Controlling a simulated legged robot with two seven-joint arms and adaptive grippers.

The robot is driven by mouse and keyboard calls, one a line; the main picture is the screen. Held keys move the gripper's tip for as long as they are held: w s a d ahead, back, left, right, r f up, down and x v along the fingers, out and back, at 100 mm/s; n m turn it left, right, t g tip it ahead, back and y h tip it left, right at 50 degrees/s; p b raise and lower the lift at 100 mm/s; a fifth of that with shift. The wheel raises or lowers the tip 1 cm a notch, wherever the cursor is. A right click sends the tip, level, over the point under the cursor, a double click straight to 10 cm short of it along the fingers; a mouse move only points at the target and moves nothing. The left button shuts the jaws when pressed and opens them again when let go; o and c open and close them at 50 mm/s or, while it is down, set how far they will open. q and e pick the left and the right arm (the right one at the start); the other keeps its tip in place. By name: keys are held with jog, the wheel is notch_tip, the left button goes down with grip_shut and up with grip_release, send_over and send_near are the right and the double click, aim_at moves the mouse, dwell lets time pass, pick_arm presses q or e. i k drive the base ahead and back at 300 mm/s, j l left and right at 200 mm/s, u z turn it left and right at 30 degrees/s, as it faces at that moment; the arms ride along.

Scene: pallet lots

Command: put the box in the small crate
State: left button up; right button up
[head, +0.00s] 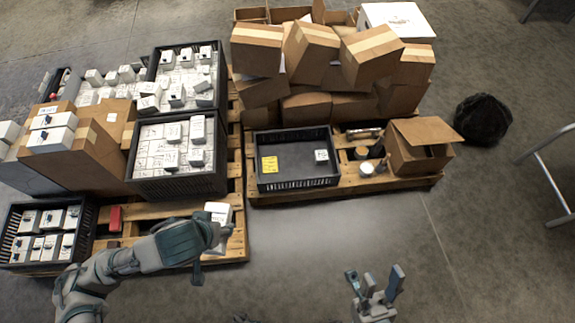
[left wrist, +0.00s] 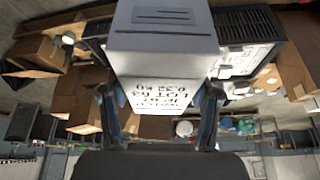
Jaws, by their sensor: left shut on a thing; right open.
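A white box (head: 218,211) is held in my left gripper (head: 221,232), above the front right corner of the left pallet. In the left wrist view the white box (left wrist: 163,40) fills the upper middle, with printed text, between the two fingers. A smaller black crate (head: 50,262) at the lower left holds several white boxes. My right gripper (head: 377,280) is open and empty over the floor at the bottom.
Larger black crates (head: 178,188) full of white boxes and a cardboard carton (head: 75,155) stand on the left pallet (head: 240,240). Brown cartons (head: 310,50) are piled behind the shallow crate. An open carton (head: 420,145) stands to its right. The floor in front is clear.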

aim_at(304, 162)
jog(key=i+l, duration=0.2)
jog(key=l, duration=0.2)
jog(key=i+l+u, duration=0.1)
jog(key=l, duration=0.25)
jog(key=i+l, duration=0.3)
jog(key=i+l+u, duration=0.1)
jog(key=l, duration=0.4)
jog(key=i+l, duration=0.1)
jog(key=i, duration=0.4)
jog(key=i+l, duration=0.15)
jog(key=i, duration=0.4)
jog(key=u, duration=0.05)
